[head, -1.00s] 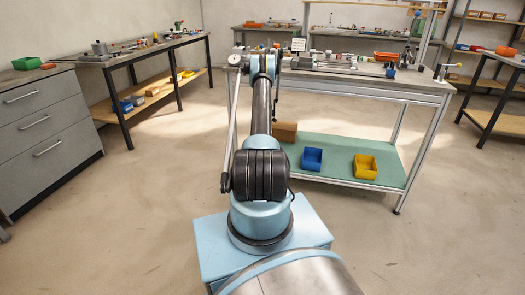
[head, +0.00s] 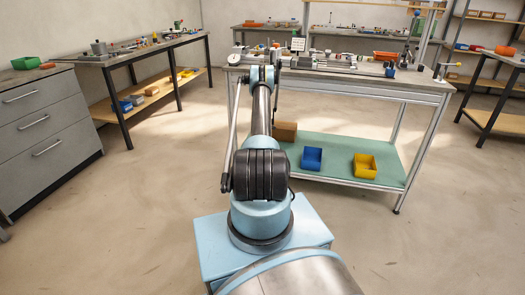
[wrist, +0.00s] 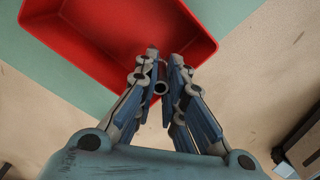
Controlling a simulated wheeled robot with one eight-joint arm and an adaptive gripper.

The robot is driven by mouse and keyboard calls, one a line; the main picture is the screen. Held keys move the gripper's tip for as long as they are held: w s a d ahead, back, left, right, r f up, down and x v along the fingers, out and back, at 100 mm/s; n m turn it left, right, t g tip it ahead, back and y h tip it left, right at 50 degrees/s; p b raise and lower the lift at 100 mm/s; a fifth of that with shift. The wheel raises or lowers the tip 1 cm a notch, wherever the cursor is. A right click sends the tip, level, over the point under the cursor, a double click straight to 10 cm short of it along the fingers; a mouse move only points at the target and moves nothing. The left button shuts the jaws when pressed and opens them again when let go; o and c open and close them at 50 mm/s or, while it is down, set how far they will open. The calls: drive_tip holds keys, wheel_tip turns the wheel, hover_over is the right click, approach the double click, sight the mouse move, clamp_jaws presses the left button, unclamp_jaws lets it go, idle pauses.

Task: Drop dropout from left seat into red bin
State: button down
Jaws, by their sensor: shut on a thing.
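The red bin (wrist: 75,47) fills the upper part of the wrist view, seen from above on a green surface. The part of its inside that shows looks empty. My gripper (wrist: 165,58) is shut on the dropout (wrist: 161,88), a small grey round piece with a dark hollow end, between the fingers. In the wrist view the fingers overlap the bin's near edge and hide part of it. The height above the bin is hard to tell. In the head view my arm hides the gripper, and I cannot make out the red bin there. I cannot clearly pick out the left seat.
The jig bench (head: 410,88) stands ahead. Its green lower shelf (head: 335,150) holds a blue bin (head: 312,159), a yellow bin (head: 365,166) and a brown box (head: 285,131). A drawer cabinet (head: 45,130) and a side bench (head: 150,50) stand left. The floor between is clear.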

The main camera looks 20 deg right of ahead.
drive_tip(key=shift+f, duration=0.45)
drive_tip(key=c, duration=1.7)
unclamp_jaws()
drive_tip(key=shift+r, duration=0.1)
drive_tip(key=shift+r, duration=4.3)
